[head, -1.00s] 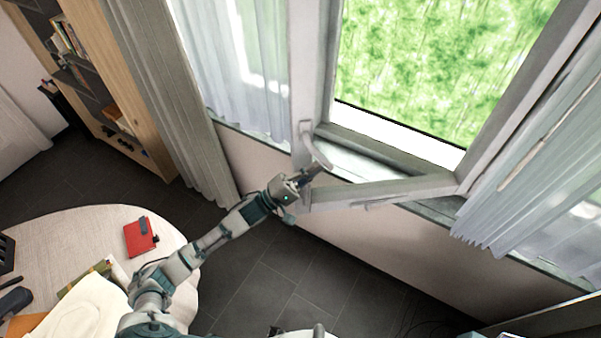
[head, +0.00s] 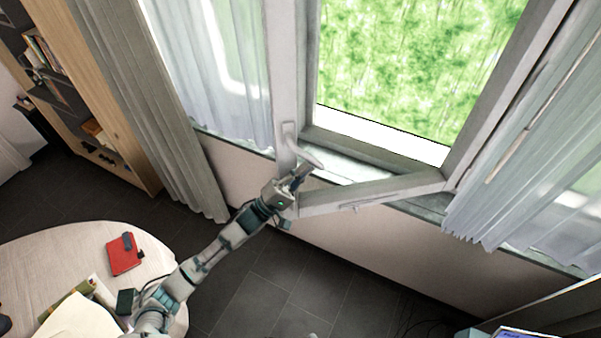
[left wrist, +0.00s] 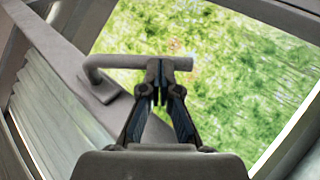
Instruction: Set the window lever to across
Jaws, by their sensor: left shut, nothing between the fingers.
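The window lever (head: 309,156) is a pale bent handle on the left upright of the open window sash (head: 330,199). In the head view it slants down to the right from its mount. In the left wrist view the lever (left wrist: 120,62) runs sideways across the picture from its mounting plate on the left. My left gripper (head: 298,178) is at the lever, just below its handle. In the left wrist view the closed fingertips of the gripper (left wrist: 158,78) overlap the lever near its free end; contact is hard to tell. It holds nothing. My right gripper is out of view.
Sheer curtains hang left (head: 215,70) and right (head: 515,190) of the window. A round table (head: 60,250) with a red book (head: 124,254) stands at lower left, by a bookcase (head: 115,90). The dark floor (head: 265,290) below the sash is clear.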

